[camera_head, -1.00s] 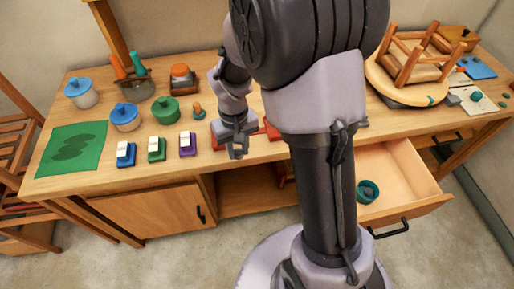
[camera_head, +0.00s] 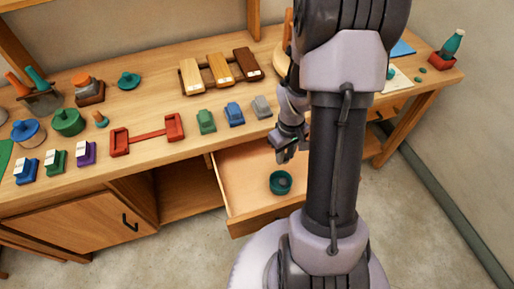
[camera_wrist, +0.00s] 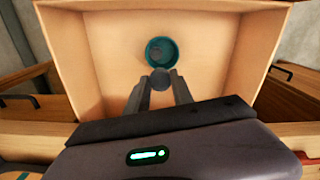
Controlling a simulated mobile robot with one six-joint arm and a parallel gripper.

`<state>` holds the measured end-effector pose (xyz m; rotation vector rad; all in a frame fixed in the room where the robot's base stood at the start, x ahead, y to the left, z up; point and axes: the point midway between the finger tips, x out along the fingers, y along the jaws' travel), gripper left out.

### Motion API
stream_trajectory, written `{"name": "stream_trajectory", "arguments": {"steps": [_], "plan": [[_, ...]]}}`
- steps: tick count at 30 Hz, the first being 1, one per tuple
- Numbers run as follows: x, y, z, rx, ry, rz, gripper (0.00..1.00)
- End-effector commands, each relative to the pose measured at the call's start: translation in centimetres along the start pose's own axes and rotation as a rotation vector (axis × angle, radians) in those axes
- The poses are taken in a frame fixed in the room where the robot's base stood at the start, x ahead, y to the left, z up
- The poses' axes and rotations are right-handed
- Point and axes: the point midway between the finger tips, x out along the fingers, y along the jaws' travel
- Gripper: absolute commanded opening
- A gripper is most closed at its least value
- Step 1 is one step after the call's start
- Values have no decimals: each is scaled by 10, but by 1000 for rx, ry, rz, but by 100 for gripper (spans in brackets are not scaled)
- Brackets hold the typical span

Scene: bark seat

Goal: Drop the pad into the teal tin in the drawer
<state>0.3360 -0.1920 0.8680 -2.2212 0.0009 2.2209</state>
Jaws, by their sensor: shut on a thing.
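The teal tin (camera_head: 281,182) stands in the open drawer (camera_head: 243,207), upright with its mouth up. In the wrist view the tin (camera_wrist: 151,51) lies just beyond my fingertips. My gripper (camera_head: 284,156) is above the drawer, a little above and behind the tin in the head view. In the wrist view my gripper (camera_wrist: 160,82) is shut on a small round grey pad (camera_wrist: 160,78), which overlaps the tin's near rim in the picture. The pad cannot be made out in the head view. Part of the tin's inside is hidden by the pad.
The drawer walls (camera_wrist: 75,65) rise around the tin, with bare drawer floor about it. On the bench (camera_head: 190,150) above are a red stand (camera_head: 147,137), a green block (camera_head: 206,121), a blue block (camera_head: 234,113) and a grey block (camera_head: 261,106) near the front edge.

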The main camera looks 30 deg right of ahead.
Motion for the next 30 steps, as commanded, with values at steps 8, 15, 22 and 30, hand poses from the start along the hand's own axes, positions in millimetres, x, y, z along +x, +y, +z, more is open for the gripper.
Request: {"name": "stream_trajectory", "arguments": {"steps": [8,15,22,30], "plan": [[19,10,10,0,0,-1,0],[57,10,10,0,-1,-1,0],[66,10,9,0,0,0,0],[64,10,9,0,0,0,54]]}}
